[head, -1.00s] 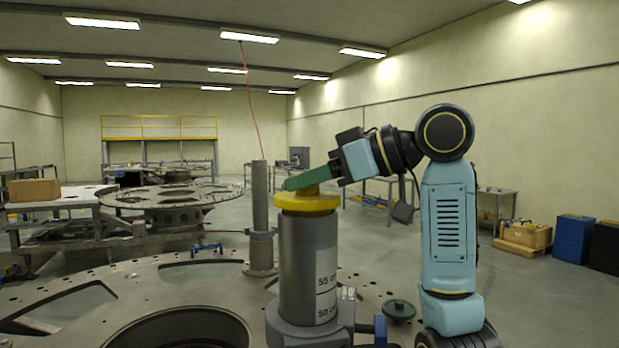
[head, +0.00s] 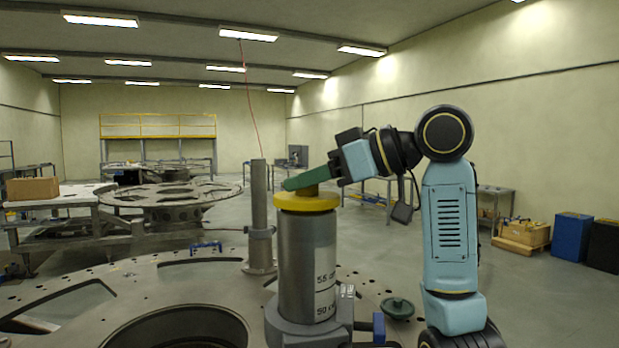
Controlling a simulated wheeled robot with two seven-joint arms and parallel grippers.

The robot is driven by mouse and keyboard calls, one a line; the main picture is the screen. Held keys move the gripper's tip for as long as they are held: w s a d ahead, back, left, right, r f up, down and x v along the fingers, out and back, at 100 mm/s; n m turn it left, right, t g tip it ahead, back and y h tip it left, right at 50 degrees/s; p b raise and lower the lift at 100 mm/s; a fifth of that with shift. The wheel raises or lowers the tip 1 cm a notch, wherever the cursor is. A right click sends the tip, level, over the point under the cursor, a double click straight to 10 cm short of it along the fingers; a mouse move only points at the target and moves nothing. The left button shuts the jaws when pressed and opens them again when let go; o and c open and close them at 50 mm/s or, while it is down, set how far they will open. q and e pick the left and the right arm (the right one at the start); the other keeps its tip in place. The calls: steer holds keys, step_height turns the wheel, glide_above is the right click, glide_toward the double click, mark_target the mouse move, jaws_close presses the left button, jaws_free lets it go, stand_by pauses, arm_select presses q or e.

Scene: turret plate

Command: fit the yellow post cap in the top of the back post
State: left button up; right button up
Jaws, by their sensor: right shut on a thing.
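The yellow post cap (head: 307,202) is a round disc with a knob on top. It is at the top of the thick grey post (head: 302,255) close in front of me, which carries a white height label. The cap's rim looks level and covers the post's mouth; I cannot tell how deep it sits. My right gripper (head: 306,181), with green fingers, reaches in from the right and is shut on the cap's knob. A thinner, taller grey post (head: 259,205) stands farther back and has nothing yellow on it. My left gripper is not in view.
The large turret plate (head: 130,285) has holes and wide cut-outs. A dark green round cap (head: 397,308) lies on it right of the near post. A blue handle-like part (head: 206,247) is farther back. A red line hangs above the thin post.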

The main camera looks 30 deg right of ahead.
steer(key=shift+f, duration=0.4)
steer(key=o, duration=0.8)
steer(key=p+v, duration=0.1)
steer(key=v, duration=1)
